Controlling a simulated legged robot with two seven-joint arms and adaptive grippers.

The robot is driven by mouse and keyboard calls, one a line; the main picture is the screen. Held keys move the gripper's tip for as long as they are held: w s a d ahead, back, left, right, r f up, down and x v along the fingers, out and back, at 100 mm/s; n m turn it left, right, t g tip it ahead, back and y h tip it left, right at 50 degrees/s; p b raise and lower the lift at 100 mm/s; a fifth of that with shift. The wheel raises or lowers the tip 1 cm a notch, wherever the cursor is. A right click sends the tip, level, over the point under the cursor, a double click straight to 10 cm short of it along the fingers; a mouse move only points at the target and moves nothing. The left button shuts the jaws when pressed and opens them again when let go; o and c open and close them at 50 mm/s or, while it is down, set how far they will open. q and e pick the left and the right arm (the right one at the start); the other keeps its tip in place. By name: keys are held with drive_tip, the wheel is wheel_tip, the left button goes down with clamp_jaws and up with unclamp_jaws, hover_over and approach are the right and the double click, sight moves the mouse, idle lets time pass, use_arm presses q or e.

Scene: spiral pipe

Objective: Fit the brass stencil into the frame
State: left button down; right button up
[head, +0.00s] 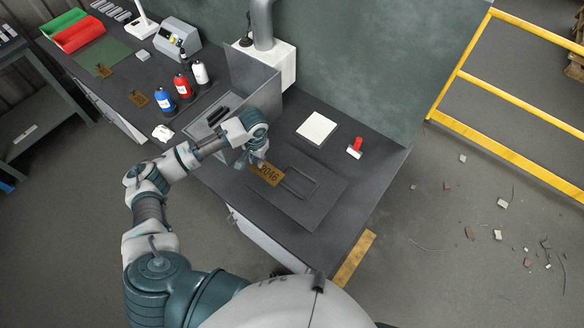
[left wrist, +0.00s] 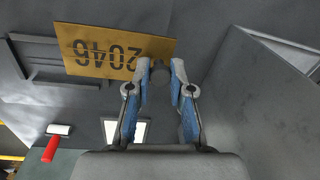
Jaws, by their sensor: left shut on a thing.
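The brass stencil (head: 268,173) carries the digits 2046 and is at the left end of the dark frame (head: 301,181) on the bench panel. In the left wrist view the stencil (left wrist: 112,52) shows upside down, one short end between the fingertips (left wrist: 159,68). The frame (left wrist: 38,60) shows beside and partly behind it, so the stencil is offset from the frame opening. I cannot tell how high it is above the panel. My right gripper is not seen.
A white pad (head: 316,128) and a red-handled roller (head: 355,148) lie behind the frame. A grey open booth (head: 252,85) stands close behind my left gripper. The panel's right side is clear.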

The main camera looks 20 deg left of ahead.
use_arm(q)
drive_tip(key=d, duration=0.2)
drive_tip(key=w+d, duration=0.1)
drive_tip(key=d, duration=0.2)
drive_tip(key=shift+d+f+p, duration=0.15)
drive_tip(key=shift+d+p, duration=0.2)
hover_over(287, 175)
drive_tip(key=shift+w+f+p, duration=0.1)
drive_tip(key=shift+f+p, duration=0.2)
drive_tip(key=shift+f, duration=0.15)
drive_tip(key=shift+d, duration=0.15)
wheel_tip(287, 175, down, 3)
drive_tip(key=shift+f, duration=0.35)
drive_tip(key=c, duration=1)
unclamp_jaws()
drive_tip(key=shift+d, duration=0.1)
drive_tip(key=shift+c, duration=0.2)
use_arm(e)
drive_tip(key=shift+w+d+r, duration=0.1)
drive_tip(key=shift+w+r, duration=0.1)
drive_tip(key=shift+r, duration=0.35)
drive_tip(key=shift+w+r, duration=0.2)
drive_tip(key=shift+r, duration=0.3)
use_arm(q)
drive_tip(key=shift+r, duration=0.1)
